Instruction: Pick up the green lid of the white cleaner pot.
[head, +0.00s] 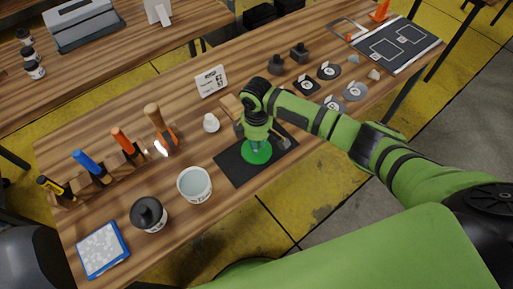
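The green lid (257,153) shows as a round green disc over the dark mat (232,168). The white cleaner pot (195,186) stands open to the left of the mat, its pale inside showing. My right gripper (258,139) points down from above directly over the lid. The wrist hides its fingertips, so I cannot tell whether they touch the lid or how far apart they are. My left gripper is not in view.
A rack of tools (100,179) runs along the left. A small white bottle (211,123) and a card (211,81) are behind the mat. Black and grey discs (329,71) lie farther right.

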